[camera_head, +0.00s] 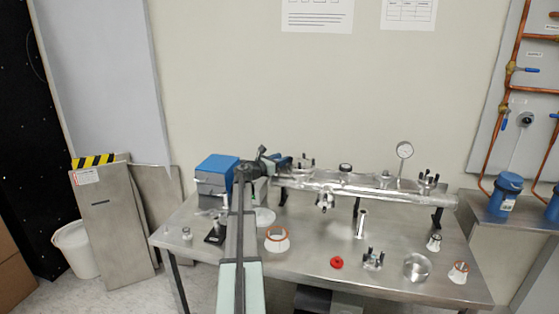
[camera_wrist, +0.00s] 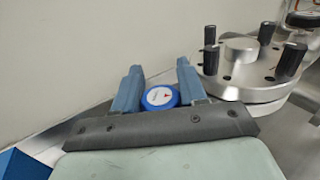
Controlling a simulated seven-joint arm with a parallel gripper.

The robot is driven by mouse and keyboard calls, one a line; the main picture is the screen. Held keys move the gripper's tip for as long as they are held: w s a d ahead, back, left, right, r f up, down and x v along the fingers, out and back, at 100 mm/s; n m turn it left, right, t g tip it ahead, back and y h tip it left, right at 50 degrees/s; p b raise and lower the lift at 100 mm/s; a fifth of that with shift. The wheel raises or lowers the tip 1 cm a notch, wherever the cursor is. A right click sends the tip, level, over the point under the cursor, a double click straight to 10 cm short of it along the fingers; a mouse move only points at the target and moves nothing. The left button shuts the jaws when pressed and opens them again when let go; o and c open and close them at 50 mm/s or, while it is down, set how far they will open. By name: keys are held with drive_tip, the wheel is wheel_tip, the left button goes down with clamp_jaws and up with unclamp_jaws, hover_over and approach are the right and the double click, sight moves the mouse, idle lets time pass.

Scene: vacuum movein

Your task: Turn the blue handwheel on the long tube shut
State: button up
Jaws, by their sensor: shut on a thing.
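The blue handwheel (camera_wrist: 161,97) shows in the wrist view as a round blue cap with a pale centre label. It sits between the two blue-grey fingers of my gripper (camera_wrist: 159,72), one finger on each side. My gripper is shut on it. The long tube (camera_head: 340,187) is a shiny metal pipe lying across the back of the table in the head view. My gripper is at its left end there, and my arm hides much of that area. How far the handwheel is turned cannot be told.
A metal flange (camera_wrist: 245,60) with black-capped studs stands close right of the fingers. A dial gauge (camera_head: 404,150) rises from the tube. A blue-topped box (camera_head: 217,168) is left of my arm. Loose fittings and a red knob (camera_head: 337,262) lie on the steel table (camera_head: 310,250).

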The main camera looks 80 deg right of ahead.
drive_tip(key=shift+m+g+y, duration=0.4)
drive_tip(key=shift+g, duration=0.1)
drive_tip(key=o, duration=1)
drive_tip(key=shift+s, duration=0.1)
drive_tip(key=shift+c, duration=0.2)
drive_tip(key=shift+s+a+n+t+h, duration=0.1)
drive_tip(key=shift+a+n+t+h, duration=0.05)
drive_tip(key=shift+n+t+h, duration=0.2)
